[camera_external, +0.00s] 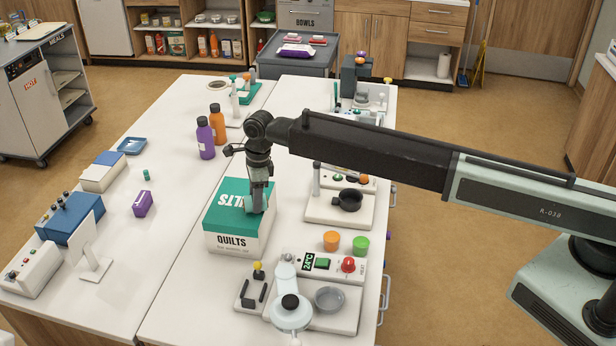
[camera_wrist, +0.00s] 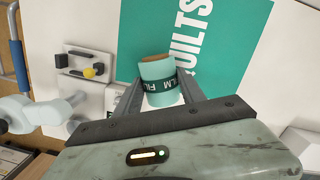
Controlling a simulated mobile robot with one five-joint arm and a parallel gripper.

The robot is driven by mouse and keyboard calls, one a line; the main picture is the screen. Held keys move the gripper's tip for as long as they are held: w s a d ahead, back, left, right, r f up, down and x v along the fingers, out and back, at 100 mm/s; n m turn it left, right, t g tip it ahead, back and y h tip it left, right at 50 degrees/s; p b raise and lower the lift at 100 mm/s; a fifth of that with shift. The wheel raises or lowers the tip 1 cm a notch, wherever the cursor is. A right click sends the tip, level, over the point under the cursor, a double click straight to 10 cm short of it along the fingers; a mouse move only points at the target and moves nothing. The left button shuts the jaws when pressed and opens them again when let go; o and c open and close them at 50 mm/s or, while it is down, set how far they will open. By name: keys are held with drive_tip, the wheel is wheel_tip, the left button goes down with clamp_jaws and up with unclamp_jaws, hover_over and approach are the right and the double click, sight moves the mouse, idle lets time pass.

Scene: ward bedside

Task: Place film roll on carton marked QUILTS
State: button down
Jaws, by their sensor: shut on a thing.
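The film roll (camera_wrist: 160,84), a pale teal cylinder with a dark band marked FILM and a brown end, is between my gripper's two fingers in the wrist view. My gripper (camera_wrist: 160,92) is shut on it. In the external view my gripper (camera_external: 257,208) points down over the top of the carton marked QUILTS (camera_external: 228,241), a white box with a green top. The carton's green top (camera_wrist: 225,85) lies behind the roll in the wrist view. The roll cannot be made out in the external view. I cannot tell whether the roll touches the carton.
A bench device with a red button (camera_external: 348,264) and a scale-like device (camera_external: 291,312) stand to the right and front of the carton. Purple (camera_external: 205,140) and orange bottles stand behind.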

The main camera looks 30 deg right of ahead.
drive_tip(key=shift+f, duration=0.15)
drive_tip(key=c, duration=0.7)
unclamp_jaws()
drive_tip(key=r+p, duration=0.4)
drive_tip(key=d+r+p, duration=0.1)
drive_tip(key=r+p, duration=0.7)
drive_tip(key=shift+s+d+r, duration=0.15)
drive_tip(key=shift+s+d, duration=0.05)
